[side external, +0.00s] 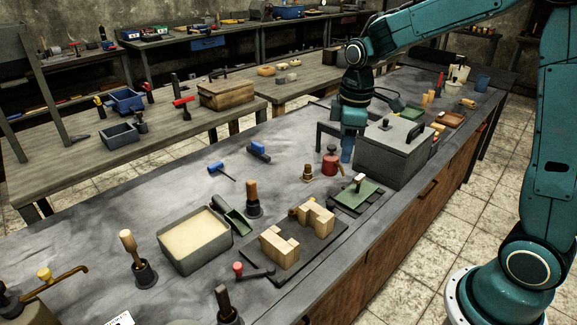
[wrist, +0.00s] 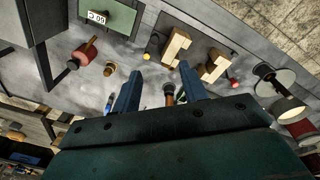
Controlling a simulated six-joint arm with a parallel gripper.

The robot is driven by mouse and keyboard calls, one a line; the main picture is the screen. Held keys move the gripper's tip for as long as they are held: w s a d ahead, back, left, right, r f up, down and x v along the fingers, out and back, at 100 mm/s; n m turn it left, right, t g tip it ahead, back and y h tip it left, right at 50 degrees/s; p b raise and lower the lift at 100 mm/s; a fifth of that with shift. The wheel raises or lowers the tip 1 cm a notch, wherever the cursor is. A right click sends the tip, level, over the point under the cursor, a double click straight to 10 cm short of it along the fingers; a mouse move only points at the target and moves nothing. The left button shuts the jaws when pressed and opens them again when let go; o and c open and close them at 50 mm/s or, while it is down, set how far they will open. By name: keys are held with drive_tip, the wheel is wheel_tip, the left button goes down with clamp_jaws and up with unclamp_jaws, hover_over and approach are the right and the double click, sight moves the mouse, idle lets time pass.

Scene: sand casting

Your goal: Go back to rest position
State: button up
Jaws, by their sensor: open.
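My gripper (side external: 347,152) hangs above the grey workbench (side external: 100,235), beside the grey lidded box (side external: 393,150). In the side view its blue fingers point down and I cannot see the gap between them. In the wrist view my gripper (wrist: 159,70) shows two blue fingers spread apart with nothing held between them. A dark wooden-handled tool (wrist: 169,93) shows beyond the gap, apart from the fingers. The wooden blocks (wrist: 177,46) lie farther up in that view.
A red pot (side external: 331,163) and a green plate (side external: 355,192) stand in front of my gripper. A sand tray (side external: 193,241), a green scoop (side external: 233,215) and wooden blocks (side external: 281,248) on a dark board occupy the near bench.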

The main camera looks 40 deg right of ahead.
drive_tip(key=s+a+r+m+t, duration=0.2)
drive_tip(key=s+r+m, duration=0.1)
drive_tip(key=s, duration=0.7)
drive_tip(key=s+a+r+m+t, duration=0.2)
drive_tip(key=s+a+r+m, duration=0.1)
drive_tip(key=s, duration=0.8)
drive_tip(key=shift+a+r+m+t, duration=0.15)
drive_tip(key=shift+r+m+t, duration=0.15)
drive_tip(key=shift+r+m, duration=0.7)
drive_tip(key=shift+r, duration=0.15)
